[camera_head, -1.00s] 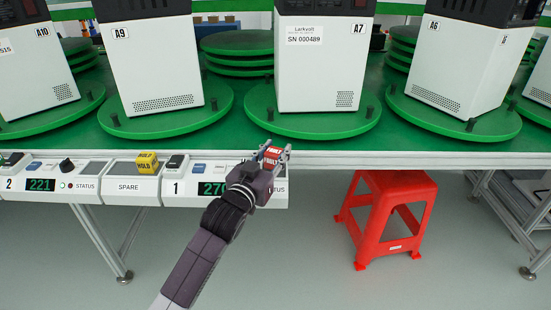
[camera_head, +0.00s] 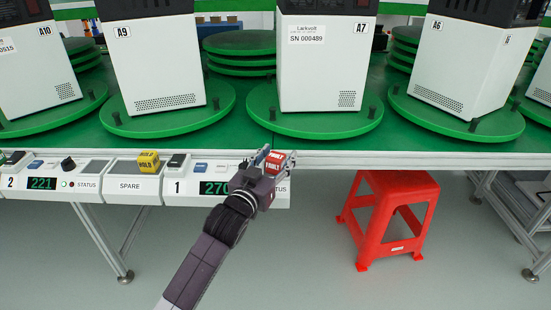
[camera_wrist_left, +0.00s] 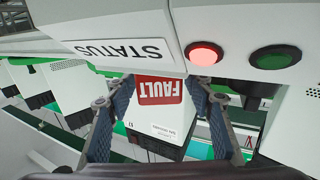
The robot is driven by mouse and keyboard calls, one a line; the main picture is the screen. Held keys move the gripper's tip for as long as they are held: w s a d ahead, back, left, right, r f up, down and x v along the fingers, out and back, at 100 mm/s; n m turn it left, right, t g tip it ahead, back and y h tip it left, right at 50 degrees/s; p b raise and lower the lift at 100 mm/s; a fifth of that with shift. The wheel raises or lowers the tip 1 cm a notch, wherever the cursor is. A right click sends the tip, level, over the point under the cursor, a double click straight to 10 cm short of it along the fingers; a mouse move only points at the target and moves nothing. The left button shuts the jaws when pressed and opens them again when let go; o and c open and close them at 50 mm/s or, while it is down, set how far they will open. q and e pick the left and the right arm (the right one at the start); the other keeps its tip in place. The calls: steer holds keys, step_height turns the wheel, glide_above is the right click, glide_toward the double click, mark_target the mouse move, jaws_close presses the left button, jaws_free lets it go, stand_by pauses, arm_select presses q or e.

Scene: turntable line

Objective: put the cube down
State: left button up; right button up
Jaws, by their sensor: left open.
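The red cube with white FAULT lettering (camera_head: 275,163) is at the right end of the station 1 panel, by its STATUS area. My left gripper (camera_head: 274,157) is open around it, one finger on each side. In the left wrist view the cube (camera_wrist_left: 158,90) shows between the two spread fingers (camera_wrist_left: 160,100), close to the STATUS label, with gaps visible beside it. The cube's underside is hidden, so its contact with the panel cannot be seen directly. My right gripper is not in view.
A yellow HOLD cube (camera_head: 149,162) sits on the SPARE panel (camera_head: 130,184). White machines stand on green turntables (camera_head: 312,122) behind. In the left wrist view a lit red lamp (camera_wrist_left: 204,54) and a dark green one (camera_wrist_left: 275,57) are near the fingers. A red stool (camera_head: 390,205) stands below right.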

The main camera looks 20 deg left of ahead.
arm_select(q)
steer(key=shift+s+r, duration=0.1)
steer(key=shift+s, duration=0.05)
steer(key=shift+s, duration=0.35)
steer(key=s+a+p, duration=0.1)
steer(key=s+p, duration=0.1)
steer(key=s, duration=0.9)
steer(key=s+f+g+y, duration=0.1)
steer(key=s+f+g, duration=0.25)
steer(key=f, duration=0.65)
steer(key=s+f+g+y, duration=0.1)
steer(key=s+f+g, duration=0.3)
steer(key=f, duration=0.6)
steer(key=s+f+g, duration=0.3)
steer(key=s+f, duration=0.4)
steer(key=s, duration=0.3)
steer(key=s+f+g, duration=0.4)
steer(key=s+f, duration=0.4)
steer(key=s, duration=0.2)
steer(key=shift+s+m, duration=0.25)
steer(key=shift+m, duration=0.05)
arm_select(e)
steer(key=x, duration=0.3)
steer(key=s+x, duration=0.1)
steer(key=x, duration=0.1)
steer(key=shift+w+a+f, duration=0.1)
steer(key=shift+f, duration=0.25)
arm_select(q)
steer(key=shift+d, duration=0.1)
